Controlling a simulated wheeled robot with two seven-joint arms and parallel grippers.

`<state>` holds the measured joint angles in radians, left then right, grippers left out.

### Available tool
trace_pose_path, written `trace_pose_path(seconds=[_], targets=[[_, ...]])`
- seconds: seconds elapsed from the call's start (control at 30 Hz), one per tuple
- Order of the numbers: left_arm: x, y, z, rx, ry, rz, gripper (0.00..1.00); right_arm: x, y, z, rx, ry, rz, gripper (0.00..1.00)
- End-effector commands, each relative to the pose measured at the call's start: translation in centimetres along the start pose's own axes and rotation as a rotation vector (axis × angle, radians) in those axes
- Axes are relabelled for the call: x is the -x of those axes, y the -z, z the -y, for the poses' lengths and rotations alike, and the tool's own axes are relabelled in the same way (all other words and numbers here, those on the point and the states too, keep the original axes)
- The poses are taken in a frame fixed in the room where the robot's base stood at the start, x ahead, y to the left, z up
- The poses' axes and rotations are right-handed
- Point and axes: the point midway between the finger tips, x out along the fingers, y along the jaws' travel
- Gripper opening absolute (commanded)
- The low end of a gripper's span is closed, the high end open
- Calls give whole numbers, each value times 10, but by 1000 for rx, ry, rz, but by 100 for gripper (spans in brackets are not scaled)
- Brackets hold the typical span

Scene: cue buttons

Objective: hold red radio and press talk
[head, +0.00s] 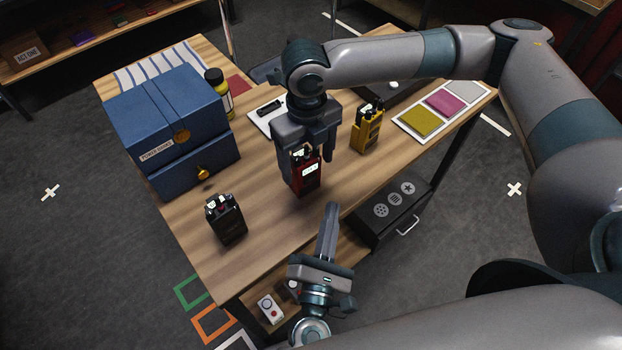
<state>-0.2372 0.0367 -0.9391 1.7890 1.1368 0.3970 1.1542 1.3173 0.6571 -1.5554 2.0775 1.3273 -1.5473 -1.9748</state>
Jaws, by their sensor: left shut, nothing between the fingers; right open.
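The red radio (308,181) stands upright on the wooden table near its middle, with a pale label on its front. My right gripper (306,163) comes down from above over the radio's top. Its open fingers are on either side of the radio; I cannot tell whether they touch it. The gripper hides part of the radio's top, and the talk button cannot be made out. My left gripper (330,212) is shut and empty, pointing up the picture just below and right of the red radio, apart from it.
A black radio (228,222) stands left and a yellow radio (368,134) right. Bare wood lies between black and red radios.

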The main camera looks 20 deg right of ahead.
Motion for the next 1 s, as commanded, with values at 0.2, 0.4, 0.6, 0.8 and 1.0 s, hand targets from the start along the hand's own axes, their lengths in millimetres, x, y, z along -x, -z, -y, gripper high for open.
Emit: trace_pose_path(seconds=[0.2, 0.4, 0.6, 0.8, 1.0], targets=[[2, 9, 7, 0, 0, 0, 0, 39, -1, 0, 1, 0, 5, 72], [3, 16, 12, 0, 0, 0, 0, 80, -1, 0, 1, 0, 6, 72], [4, 21, 16, 0, 0, 0, 0, 117, -1, 0, 1, -1, 4, 72], [4, 24, 18, 0, 0, 0, 0, 140, 0, 0, 1, 0, 2, 72], [4, 24, 18, 0, 0, 0, 0, 148, 0, 0, 2, -1, 1, 72]])
